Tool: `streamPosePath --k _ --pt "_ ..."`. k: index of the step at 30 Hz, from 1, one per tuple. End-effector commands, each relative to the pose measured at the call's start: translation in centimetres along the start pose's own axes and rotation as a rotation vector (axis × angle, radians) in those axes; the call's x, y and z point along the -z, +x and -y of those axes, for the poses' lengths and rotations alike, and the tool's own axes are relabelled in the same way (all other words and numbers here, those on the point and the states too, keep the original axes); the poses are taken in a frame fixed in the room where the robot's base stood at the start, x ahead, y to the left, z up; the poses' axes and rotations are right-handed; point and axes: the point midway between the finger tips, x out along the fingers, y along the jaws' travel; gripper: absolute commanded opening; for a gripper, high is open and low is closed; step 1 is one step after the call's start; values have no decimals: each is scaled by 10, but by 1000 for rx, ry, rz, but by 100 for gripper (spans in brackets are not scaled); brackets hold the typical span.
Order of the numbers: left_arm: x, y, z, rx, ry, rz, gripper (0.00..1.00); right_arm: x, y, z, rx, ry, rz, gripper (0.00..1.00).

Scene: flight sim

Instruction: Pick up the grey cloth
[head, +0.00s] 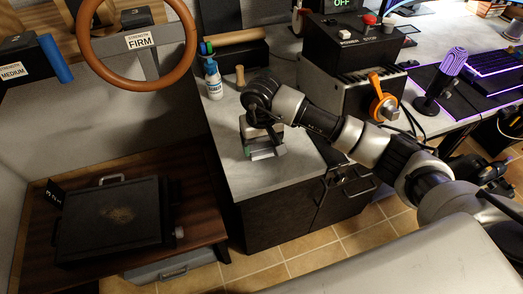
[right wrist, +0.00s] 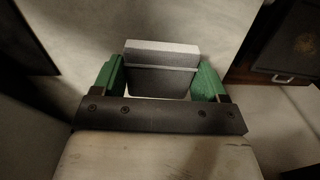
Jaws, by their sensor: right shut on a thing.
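The grey cloth (right wrist: 161,55) shows in the right wrist view as a block-like grey piece, light on top and darker below. It sits between the green fingers of my right gripper (right wrist: 160,80), which is shut on it from both sides. In the head view my right gripper (head: 264,150) points down over the grey counter top (head: 225,130), near its front left part. The arm hides much of the cloth there, and I cannot tell whether it still touches the counter. My left gripper is in neither view.
A white and blue bottle (head: 213,80) and a wooden peg (head: 240,76) stand behind the gripper. A dark machine box with an orange lever (head: 382,100) is to the right. A black grill-like box (head: 115,215) sits on a lower wooden table. A brown steering-wheel-like ring (head: 185,62) hangs upper left.

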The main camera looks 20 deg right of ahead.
Motion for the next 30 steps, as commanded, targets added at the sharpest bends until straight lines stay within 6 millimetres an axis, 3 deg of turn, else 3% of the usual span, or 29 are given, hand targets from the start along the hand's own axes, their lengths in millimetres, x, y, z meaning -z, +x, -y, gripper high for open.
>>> streamPosePath --k 9,15,30 --pt "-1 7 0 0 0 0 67 -45 -44 -51 -4 1 -4 51" --pt "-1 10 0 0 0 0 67 -68 -65 -75 -2 2 -4 51" --pt "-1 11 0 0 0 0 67 -79 -76 -86 0 1 -1 51"
